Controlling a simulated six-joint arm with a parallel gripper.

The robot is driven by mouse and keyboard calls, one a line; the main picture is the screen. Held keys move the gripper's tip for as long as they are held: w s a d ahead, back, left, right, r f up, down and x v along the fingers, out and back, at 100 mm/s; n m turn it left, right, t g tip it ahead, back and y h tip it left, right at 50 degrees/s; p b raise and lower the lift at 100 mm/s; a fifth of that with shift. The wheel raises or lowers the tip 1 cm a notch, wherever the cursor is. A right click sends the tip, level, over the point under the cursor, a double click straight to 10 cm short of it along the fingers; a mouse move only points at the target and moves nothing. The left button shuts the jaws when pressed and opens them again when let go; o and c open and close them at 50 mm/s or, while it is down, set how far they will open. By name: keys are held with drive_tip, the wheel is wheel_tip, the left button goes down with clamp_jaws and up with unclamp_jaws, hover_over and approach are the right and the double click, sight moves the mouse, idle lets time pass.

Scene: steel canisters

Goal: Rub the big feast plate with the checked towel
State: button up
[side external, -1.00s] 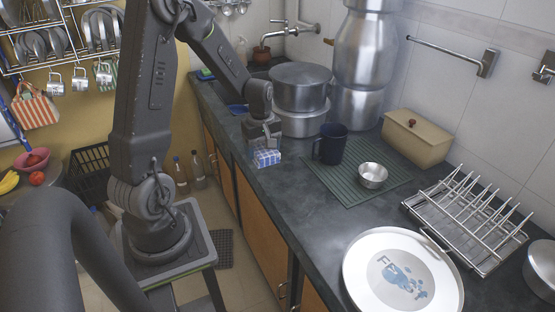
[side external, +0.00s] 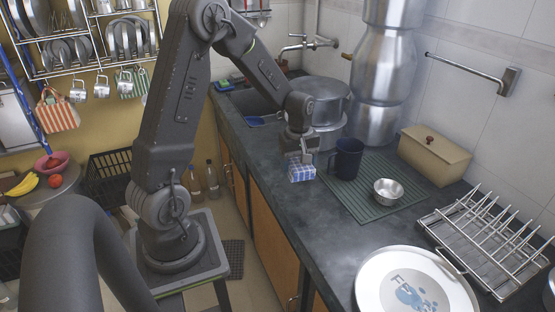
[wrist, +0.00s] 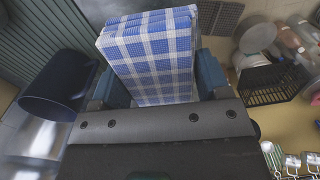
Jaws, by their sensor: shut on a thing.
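The checked towel (side external: 301,172) is a folded blue-and-white block. My gripper (side external: 301,158) is shut on it and holds it by the counter's front edge, left of the dark blue mug. In the wrist view the towel (wrist: 155,58) fills the space between my fingers (wrist: 155,85). I cannot tell whether its underside touches the counter. The big feast plate (side external: 374,286) is white and round with blue print, lying on the counter at the bottom right, well away from the gripper. Its lower edge is cut off by the frame.
The dark blue mug (side external: 346,158) stands close to the right of my gripper, with a steel bowl (side external: 388,191) on the green mat (side external: 368,211). A steel rack (side external: 463,243) stands beside the plate. Counter between towel and plate (side external: 330,232) is clear along the front.

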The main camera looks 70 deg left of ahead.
drive_tip(key=w+d+m, duration=0.2)
drive_tip(key=w+d, duration=0.4)
drive_tip(key=d, duration=0.1)
drive_tip(key=m, duration=0.6)
approach(415, 298)
drive_tip(key=shift+s+f, duration=0.15)
drive_tip(key=shift+f, duration=2.6)
drive_tip(key=shift+d+f, duration=0.25)
drive_tip(key=shift+f, duration=0.25)
drive_tip(key=shift+d+f, duration=0.25)
drive_tip(key=shift+f, duration=0.2)
drive_tip(key=shift+d, duration=1.1)
drive_tip(key=shift+a, duration=1.6)
wheel_tip(415, 298, up, 8)
